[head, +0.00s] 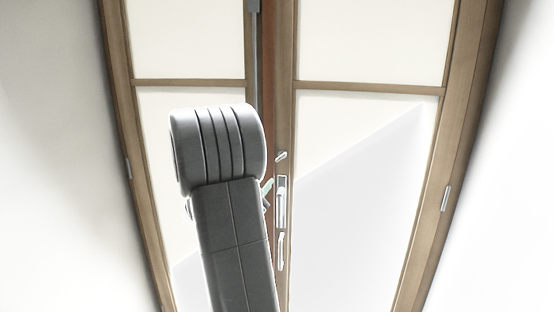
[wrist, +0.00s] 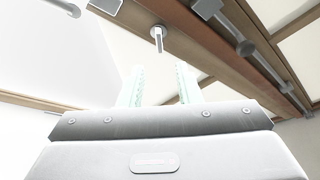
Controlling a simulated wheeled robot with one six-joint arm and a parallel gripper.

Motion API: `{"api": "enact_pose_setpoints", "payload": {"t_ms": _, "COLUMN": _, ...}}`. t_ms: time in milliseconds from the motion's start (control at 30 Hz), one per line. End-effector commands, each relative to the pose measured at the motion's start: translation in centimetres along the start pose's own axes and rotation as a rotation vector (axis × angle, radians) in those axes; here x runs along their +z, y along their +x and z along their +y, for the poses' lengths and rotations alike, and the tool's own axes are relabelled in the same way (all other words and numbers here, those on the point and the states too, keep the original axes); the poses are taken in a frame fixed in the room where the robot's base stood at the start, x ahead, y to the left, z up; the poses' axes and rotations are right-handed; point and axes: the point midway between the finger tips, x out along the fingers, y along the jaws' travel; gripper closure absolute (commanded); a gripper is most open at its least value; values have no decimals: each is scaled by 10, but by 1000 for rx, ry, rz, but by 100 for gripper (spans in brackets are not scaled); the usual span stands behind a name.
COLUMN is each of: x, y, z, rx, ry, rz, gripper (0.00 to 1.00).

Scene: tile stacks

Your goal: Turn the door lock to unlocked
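A wood-framed double door (head: 288,84) with pale panels fills the middle of the head view. On its centre stile is a small silver turn piece (head: 281,156), likely the lock, set at a slant above a handle plate (head: 281,200). In the wrist view a small silver turn piece (wrist: 158,38) sticks out from the wood beyond the fingertips, roughly between them; I cannot tell for sure that it is the same one. My gripper (wrist: 162,84) has its two pale green fingers apart with nothing between them. In the head view my arm mostly hides it.
In the wrist view a bar with a round fitting (wrist: 245,48) runs along the wood at the right, and another silver fitting (wrist: 207,8) is at the top. White walls stand at both sides.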

Motion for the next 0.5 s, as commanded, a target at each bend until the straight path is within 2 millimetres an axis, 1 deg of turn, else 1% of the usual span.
{"api": "enact_pose_setpoints", "payload": {"t_ms": 33, "x": -2, "y": 13, "z": -2, "rx": 1, "ry": -1, "rz": 2, "gripper": 69}}
{"api": "enact_pose_setpoints", "payload": {"t_ms": 100, "x": -2, "y": 29, "z": -1, "rx": 2, "ry": -2, "rz": 2, "gripper": 69}}
{"api": "enact_pose_setpoints", "payload": {"t_ms": 300, "x": -2, "y": 70, "z": -2, "rx": 0, "ry": -2, "rz": 0, "gripper": 69}}
{"api": "enact_pose_setpoints", "payload": {"t_ms": 400, "x": -2, "y": 86, "z": -2, "rx": 0, "ry": -2, "rz": 1, "gripper": 69}}
{"api": "enact_pose_setpoints", "payload": {"t_ms": 500, "x": -1, "y": 98, "z": -1, "rx": 0, "ry": -1, "rz": -1, "gripper": 69}}
